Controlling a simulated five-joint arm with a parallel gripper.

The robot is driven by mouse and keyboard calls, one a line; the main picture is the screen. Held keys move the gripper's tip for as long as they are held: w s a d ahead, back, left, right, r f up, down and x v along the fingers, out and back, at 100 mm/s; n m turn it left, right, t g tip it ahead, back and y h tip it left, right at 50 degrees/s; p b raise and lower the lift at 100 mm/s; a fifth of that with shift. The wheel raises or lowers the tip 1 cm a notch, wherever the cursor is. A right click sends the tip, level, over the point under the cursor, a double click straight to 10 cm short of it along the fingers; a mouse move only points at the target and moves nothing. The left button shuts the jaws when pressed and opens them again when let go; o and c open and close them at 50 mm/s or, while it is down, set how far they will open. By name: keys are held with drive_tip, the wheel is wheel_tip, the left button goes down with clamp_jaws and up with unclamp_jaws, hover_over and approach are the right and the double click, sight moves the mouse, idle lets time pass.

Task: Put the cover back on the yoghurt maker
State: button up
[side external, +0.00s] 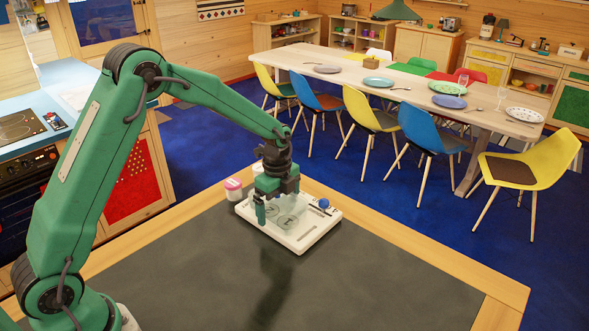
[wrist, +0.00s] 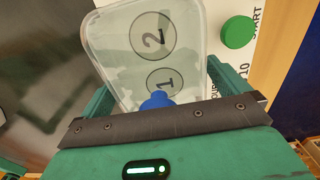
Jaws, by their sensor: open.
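The white yoghurt maker (side external: 303,241) lies at the far corner of the dark table top, with numbered circles on it. In the wrist view its white panel (wrist: 262,12) carries lettering and a round green button (wrist: 238,32). A clear cover (wrist: 100,35) shows there, over or near circles 1 and 2; I cannot tell how it rests. A blue knob (wrist: 156,101) is between my fingers, partly hidden by my gripper body. My gripper (side external: 275,208) is open over the yoghurt maker, pointing down. A small blue round part (side external: 324,203) shows at the maker's right.
A pink-topped jar (side external: 233,189) stands just left of the yoghurt maker. The table's wooden edge (side external: 420,253) runs close behind and to the right. The front of the dark table top (side external: 370,295) is clear. The dining table and chairs stand far off.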

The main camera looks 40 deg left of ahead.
drive_tip(key=shift+r, duration=0.1)
wheel_tip(320, 180, up, 12)
drive_tip(key=shift+f, duration=0.15)
drive_tip(key=shift+r, duration=0.25)
idle(0.3)
drive_tip(key=shift+s, duration=0.1)
idle(0.4)
drive_tip(key=shift+s+r, duration=0.15)
drive_tip(key=shift+r, duration=0.1)
drive_tip(key=s+r+n+t, duration=0.2)
drive_tip(key=s+r+n, duration=0.2)
drive_tip(key=s+n, duration=0.5)
drive_tip(key=s+r+n+t, duration=0.3)
drive_tip(key=s+n, duration=0.5)
drive_tip(key=s, duration=0.9)
drive_tip(key=shift+s+r+n+t, duration=0.3)
drive_tip(key=shift+r+n, duration=0.05)
drive_tip(key=shift+n, duration=0.05)
